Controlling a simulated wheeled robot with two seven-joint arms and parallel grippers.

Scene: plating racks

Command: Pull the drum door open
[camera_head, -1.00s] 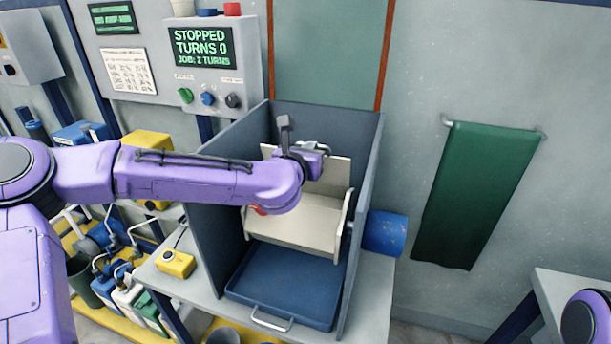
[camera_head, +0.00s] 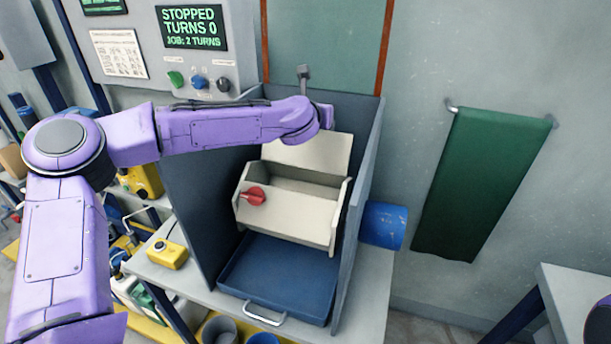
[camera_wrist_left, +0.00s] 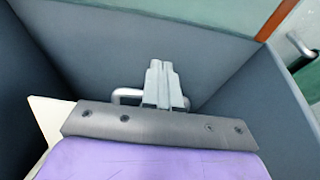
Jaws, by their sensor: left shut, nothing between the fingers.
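The drum (camera_head: 285,215) is a beige trough with a red knob (camera_head: 253,195) on its front, inside a grey open-fronted housing (camera_head: 205,205). Its door (camera_head: 325,152) is a beige flap standing up at the back, and the drum's inside shows below it. In the left wrist view a metal handle bar (camera_wrist_left: 125,94) shows behind my left gripper (camera_wrist_left: 162,70). The gripper is shut and empty, its fingers crossing in front of the bar; contact cannot be told. In the head view my wrist hides the fingers. A beige corner (camera_wrist_left: 50,125) shows at the lower left. My right gripper is out of view.
A blue tray (camera_head: 275,285) with a metal handle lies below the drum. The control panel (camera_head: 205,60) reads stopped, turns 0. A yellow box (camera_head: 167,253) is on the bench left of the housing. A blue cylinder (camera_head: 384,226) is at its right, and a green cloth (camera_head: 480,185) hangs farther right.

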